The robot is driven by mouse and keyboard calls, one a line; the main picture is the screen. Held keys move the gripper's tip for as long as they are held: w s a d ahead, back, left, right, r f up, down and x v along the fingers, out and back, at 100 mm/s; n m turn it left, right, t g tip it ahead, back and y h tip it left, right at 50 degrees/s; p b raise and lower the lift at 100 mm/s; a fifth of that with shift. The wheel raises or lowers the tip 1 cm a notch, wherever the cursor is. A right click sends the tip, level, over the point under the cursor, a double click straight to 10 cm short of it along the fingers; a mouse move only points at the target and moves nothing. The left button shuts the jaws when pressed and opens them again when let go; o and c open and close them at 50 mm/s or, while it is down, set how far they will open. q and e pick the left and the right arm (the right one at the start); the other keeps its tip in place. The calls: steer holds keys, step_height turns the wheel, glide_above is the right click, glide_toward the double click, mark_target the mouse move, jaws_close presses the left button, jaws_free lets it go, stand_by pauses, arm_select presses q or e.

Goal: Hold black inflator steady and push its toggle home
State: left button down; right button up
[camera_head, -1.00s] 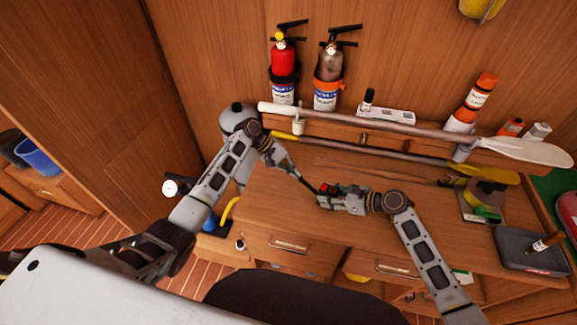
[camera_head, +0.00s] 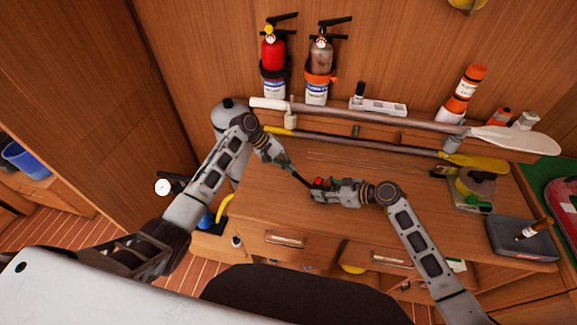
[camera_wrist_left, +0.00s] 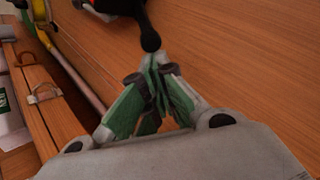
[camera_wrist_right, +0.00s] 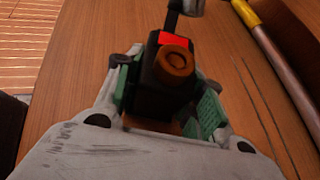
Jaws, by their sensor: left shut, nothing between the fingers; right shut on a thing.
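The black inflator (camera_head: 319,183) with a red patch is gripped above the bench by my right gripper (camera_head: 324,191). In the right wrist view the inflator (camera_wrist_right: 152,85) sits between the fingers, with a round brown part on its face. The dark toggle (camera_head: 301,180) sticks out from it toward my left gripper (camera_head: 288,169). In the left wrist view my left gripper (camera_wrist_left: 155,60) is shut and empty. The rounded end of the toggle (camera_wrist_left: 149,32) is right at its fingertips; I cannot tell whether they touch.
The wooden bench top (camera_head: 350,230) is mostly clear. A paddle (camera_head: 385,118) and a yellow-bladed pole (camera_head: 380,147) lie along the back. A grey tray (camera_head: 520,240) and a coiled reel (camera_head: 475,184) stand at the right. Two fire extinguishers (camera_head: 273,55) hang on the wall.

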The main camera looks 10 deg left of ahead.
arm_select(q)
steer(key=shift+d+r+y, duration=0.2)
steer(key=shift+r+y, duration=0.2)
steer(key=shift+r, duration=0.05)
steer(key=shift+s+d+r+t+y, duration=0.15)
steer(key=shift+d+r+t+y, duration=0.25)
steer(key=shift+r+y, duration=0.4)
steer(key=s+d+r, duration=0.2)
steer(key=d+r, duration=0.2)
steer(key=d, duration=0.3)
steer(key=shift+s+d+r, duration=0.15)
steer(key=shift+d+r, duration=0.15)
steer(key=shift+r, duration=0.1)
steer(key=shift+r, duration=0.4)
steer(key=shift+r, duration=0.35)
steer(key=shift+r, duration=0.1)
stand_by(0.5)
